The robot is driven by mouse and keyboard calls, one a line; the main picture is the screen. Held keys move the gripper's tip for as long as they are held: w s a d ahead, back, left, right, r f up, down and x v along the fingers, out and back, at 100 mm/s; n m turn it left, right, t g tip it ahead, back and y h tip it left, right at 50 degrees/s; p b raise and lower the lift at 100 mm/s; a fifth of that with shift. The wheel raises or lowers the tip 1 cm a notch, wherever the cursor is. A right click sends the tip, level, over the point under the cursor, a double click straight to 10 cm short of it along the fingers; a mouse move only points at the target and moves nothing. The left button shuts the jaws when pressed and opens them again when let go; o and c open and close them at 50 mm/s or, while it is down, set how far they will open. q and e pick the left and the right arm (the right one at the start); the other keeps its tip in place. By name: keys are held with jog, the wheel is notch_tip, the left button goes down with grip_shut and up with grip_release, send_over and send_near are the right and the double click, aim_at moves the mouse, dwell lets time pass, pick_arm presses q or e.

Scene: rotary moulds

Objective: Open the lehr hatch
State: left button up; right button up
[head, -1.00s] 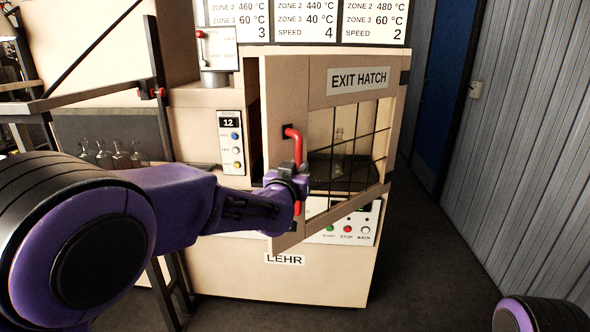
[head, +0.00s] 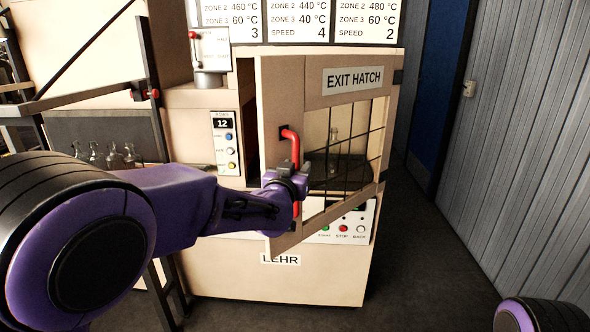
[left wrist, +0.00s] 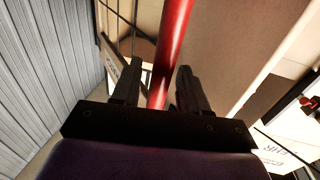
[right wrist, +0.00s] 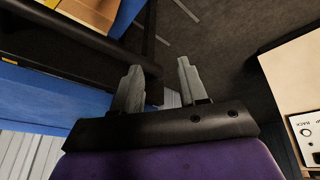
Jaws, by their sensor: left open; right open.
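The exit hatch (head: 276,95) of the lehr (head: 310,275) stands ajar. Its left edge is swung out, with a dark gap beside it, and its right edge stays at the hinge side. Its red vertical handle (head: 290,140) is on the left part of the hatch. My left gripper (head: 290,178) is at the handle's lower half. In the left wrist view the red handle (left wrist: 172,45) passes between the two open fingers (left wrist: 158,80); whether either touches it I cannot tell. My right gripper (right wrist: 157,70) is open and empty, away from the hatch.
A glass bottle (head: 333,140) shows behind the barred window. A control panel (head: 228,145) is left of the hatch; more buttons (head: 343,228) sit below it. Several bottles (head: 112,157) stand at left. Dark floor (head: 425,250) is open between the lehr and the grey wall (head: 520,150).

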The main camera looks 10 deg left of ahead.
pick_arm(q)
jog(key=s+b, duration=0.1)
jog(key=s, duration=0.9)
jog(key=shift+s+a, duration=0.2)
jog(key=shift+a, duration=0.25)
